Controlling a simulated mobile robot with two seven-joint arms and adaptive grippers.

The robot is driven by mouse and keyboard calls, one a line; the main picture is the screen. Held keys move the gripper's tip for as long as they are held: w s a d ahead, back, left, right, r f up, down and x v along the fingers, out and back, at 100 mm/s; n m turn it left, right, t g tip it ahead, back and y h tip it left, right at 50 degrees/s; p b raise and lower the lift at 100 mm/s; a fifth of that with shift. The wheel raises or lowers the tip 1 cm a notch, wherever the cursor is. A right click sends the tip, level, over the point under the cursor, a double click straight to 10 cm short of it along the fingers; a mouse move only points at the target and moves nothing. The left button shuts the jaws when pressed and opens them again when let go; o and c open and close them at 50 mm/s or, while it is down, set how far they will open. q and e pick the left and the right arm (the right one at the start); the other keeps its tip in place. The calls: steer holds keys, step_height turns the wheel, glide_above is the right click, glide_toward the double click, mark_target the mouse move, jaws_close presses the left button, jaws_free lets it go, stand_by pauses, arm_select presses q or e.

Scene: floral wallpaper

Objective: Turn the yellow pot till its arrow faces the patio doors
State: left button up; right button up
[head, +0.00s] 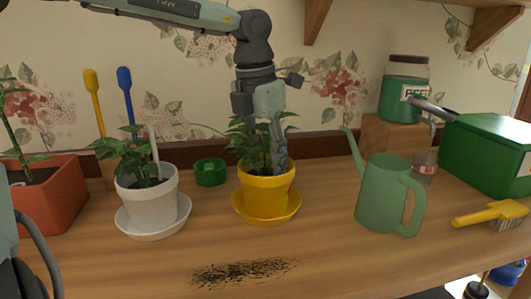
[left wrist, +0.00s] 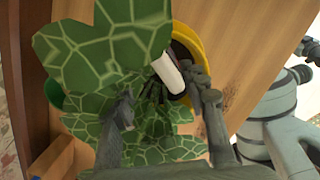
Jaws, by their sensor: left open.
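The yellow pot (head: 266,187) stands upright on a yellow saucer (head: 290,209) mid-bench, with a leafy plant in it. No arrow shows on the side facing the head camera. My left gripper (head: 278,160) points down from above, its fingers among the leaves at the pot's right rim. In the left wrist view its fingers (left wrist: 162,100) are apart, with leaves and a white stake (left wrist: 168,73) between and beyond them. The pot's yellow rim (left wrist: 187,38) shows behind. Leaves hide part of the rim, so contact is unclear. My right gripper is not seen.
A white pot (head: 150,208) on a saucer and a green tin (head: 210,172) stand left of the yellow pot. A green watering can (head: 382,195) stands to its right. Dark soil (head: 240,271) is scattered in front. A yellow brush (head: 487,214) lies at right.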

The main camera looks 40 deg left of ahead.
arm_select(q)
steer(key=shift+c, duration=0.8)
steer(key=c, duration=0.7)
jaws_close()
steer(key=shift+r, duration=0.2)
